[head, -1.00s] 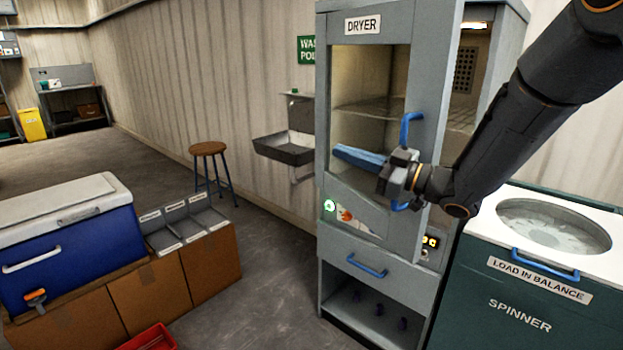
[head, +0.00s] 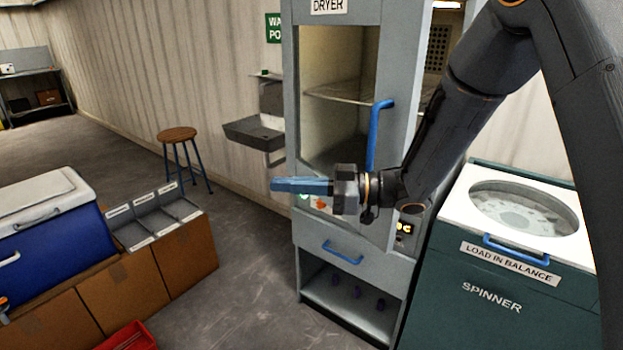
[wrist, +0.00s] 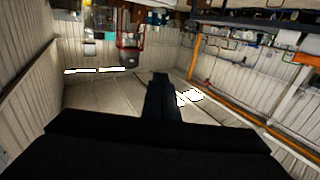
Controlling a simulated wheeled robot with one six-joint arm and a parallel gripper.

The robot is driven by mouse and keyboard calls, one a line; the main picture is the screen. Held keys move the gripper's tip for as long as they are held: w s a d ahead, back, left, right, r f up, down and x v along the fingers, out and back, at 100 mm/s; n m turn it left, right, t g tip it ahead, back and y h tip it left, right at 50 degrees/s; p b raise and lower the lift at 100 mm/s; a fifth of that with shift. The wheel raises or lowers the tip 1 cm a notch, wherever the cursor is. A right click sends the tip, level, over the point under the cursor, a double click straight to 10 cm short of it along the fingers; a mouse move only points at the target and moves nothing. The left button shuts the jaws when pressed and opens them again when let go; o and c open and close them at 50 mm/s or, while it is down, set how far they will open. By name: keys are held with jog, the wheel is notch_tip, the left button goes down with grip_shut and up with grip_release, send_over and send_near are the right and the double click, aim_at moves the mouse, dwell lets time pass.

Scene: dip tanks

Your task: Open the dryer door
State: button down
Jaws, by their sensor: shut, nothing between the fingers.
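The dryer (head: 345,262) is a grey cabinet right of centre in the head view. Its door (head: 398,85) has a grey frame, a glass window and a vertical blue handle (head: 376,135). The door stands ajar at its right side, where a lit interior with a perforated panel (head: 437,48) shows behind its edge. My gripper (head: 285,185) is shut and empty, its blue fingers pointing left in front of the door's lower part. It is below and left of the handle, whose lower end is hidden by my wrist. Dark gripper parts (wrist: 160,100) show in the wrist view.
A teal spinner (head: 490,300) stands close on the right. A blue drawer handle (head: 343,252) is under the door. A sink (head: 255,132) and a stool (head: 177,136) are to the left. A blue cooler (head: 55,235) and a red bin (head: 125,338) are farther left. Floor before the dryer is clear.

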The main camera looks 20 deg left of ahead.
jog(key=shift+s+a+p, duration=0.25)
jog(key=shift+a+p, duration=0.2)
jog(key=shift+a, duration=0.7)
jog(key=shift+s+a+p, duration=0.2)
jog(key=shift+a+p, duration=0.25)
jog(key=shift+a, duration=0.7)
jog(key=w+d+f+m+t+h+b, duration=0.1)
jog(key=w+d+m+t+b, duration=0.2)
jog(key=d+m, duration=0.7)
jog(key=w+d+m+t+b, duration=0.15)
jog(key=d+m+t, duration=0.45)
jog(key=d, duration=0.6)
jog(key=w+d+f+m+t+h+b, duration=0.1)
jog(key=w+d+m+t, duration=0.25)
jog(key=d+m, duration=0.7)
jog(key=p+x, duration=0.1)
jog(key=x, duration=0.8)
jog(key=shift+w+p, duration=0.35)
jog(key=shift+p, duration=0.05)
jog(key=shift+a, duration=0.15)
